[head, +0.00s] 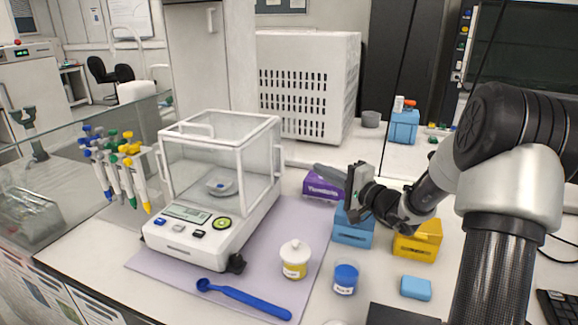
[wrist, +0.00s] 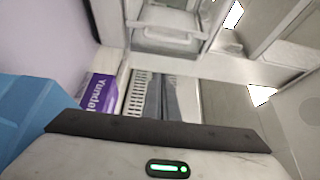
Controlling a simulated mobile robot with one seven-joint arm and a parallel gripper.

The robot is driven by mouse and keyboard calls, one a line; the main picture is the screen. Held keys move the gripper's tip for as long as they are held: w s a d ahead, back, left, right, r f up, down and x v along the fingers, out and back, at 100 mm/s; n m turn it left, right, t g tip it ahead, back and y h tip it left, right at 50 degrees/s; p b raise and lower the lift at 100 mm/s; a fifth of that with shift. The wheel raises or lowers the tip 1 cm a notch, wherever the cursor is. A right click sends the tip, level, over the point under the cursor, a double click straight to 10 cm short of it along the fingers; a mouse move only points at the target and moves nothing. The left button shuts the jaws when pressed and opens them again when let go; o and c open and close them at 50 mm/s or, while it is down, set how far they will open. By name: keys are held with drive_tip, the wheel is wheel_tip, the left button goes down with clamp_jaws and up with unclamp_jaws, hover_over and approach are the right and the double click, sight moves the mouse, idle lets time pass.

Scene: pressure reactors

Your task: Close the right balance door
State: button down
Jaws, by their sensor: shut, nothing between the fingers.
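The balance (head: 205,225) stands on a lilac mat, with a clear glass draft shield (head: 220,140) around its weighing pan. The glass is too transparent to tell how far this door is open. A small dish (head: 221,187) sits on the pan. My gripper (head: 320,168) is shut and empty, to the right of the balance and apart from it, pointing left toward the shield. The wrist view shows my gripper's dark edge; I cannot identify the door there.
A purple box (head: 322,187), blue box (head: 353,226) and yellow box (head: 418,240) lie near and below my gripper. A white jar (head: 295,259), blue-capped jar (head: 345,278) and blue spoon (head: 243,298) are in front. Pipettes (head: 118,165) hang at left.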

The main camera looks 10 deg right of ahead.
drive_tip(key=x, duration=1)
drive_tip(key=s+a, duration=0.2)
drive_tip(key=s, duration=0.1)
drive_tip(key=shift+s+a+b, duration=0.1)
drive_tip(key=shift+a+b, duration=0.1)
drive_tip(key=shift+b, duration=0.15)
